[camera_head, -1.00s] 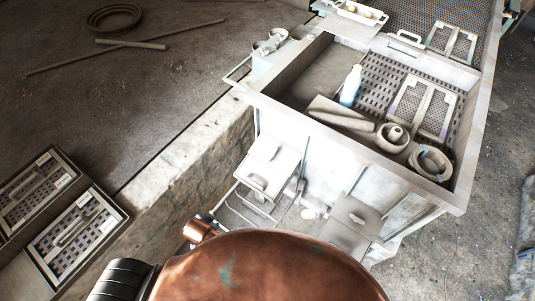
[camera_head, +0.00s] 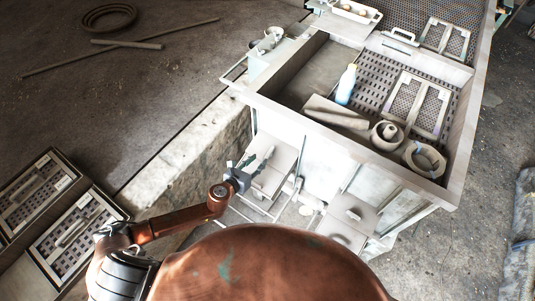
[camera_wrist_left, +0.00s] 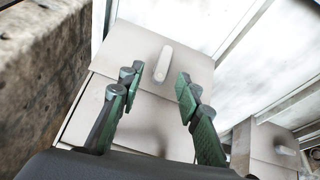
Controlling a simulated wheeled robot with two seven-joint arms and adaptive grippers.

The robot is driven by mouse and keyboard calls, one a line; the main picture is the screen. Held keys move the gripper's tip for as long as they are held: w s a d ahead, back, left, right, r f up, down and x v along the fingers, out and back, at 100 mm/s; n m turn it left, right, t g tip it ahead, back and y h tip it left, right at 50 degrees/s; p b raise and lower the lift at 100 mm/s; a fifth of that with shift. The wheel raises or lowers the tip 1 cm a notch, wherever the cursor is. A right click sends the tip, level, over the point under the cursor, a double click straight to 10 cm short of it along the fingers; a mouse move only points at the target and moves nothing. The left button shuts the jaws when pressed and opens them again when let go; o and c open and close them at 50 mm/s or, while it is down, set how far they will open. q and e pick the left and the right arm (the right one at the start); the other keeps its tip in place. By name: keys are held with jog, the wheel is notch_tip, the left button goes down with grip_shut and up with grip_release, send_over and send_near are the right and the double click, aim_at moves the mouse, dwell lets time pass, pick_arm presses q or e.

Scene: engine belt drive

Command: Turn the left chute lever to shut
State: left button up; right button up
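The left chute lever (camera_wrist_left: 163,63) is a short pale bar on a pale plate (camera_wrist_left: 125,48) in the left wrist view. It stands slightly tilted from upright in the picture. My left gripper (camera_wrist_left: 156,82) is open, its green-padded fingers on either side of the lever's line. The lever shows just beyond the fingertips, and I see no contact. In the head view my left gripper (camera_head: 262,160) is over the left chute plate (camera_head: 282,157) and hides its lever. My right gripper is not in view.
A second chute with its lever (camera_head: 354,213) is to the right, also in the left wrist view (camera_wrist_left: 285,150). A large bin (camera_head: 452,190) above holds a bottle (camera_head: 346,86) and ring parts. A stone ledge (camera_head: 180,160) is to the left.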

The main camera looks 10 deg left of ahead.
aim_at(268, 154)
pick_arm(q)
jog(key=shift+w+d+f+m, duration=0.1)
jog(key=shift+d+f+m, duration=0.1)
jog(key=shift+m, duration=0.5)
jog(key=shift+w+d+f, duration=0.15)
jog(key=shift+w+d, duration=0.05)
jog(key=shift+w, duration=0.05)
jog(key=x, duration=0.6)
jog(key=shift+w+d+f+b, duration=0.2)
jog(key=shift+w+b, duration=0.15)
jog(key=shift+b, duration=0.05)
grip_shut()
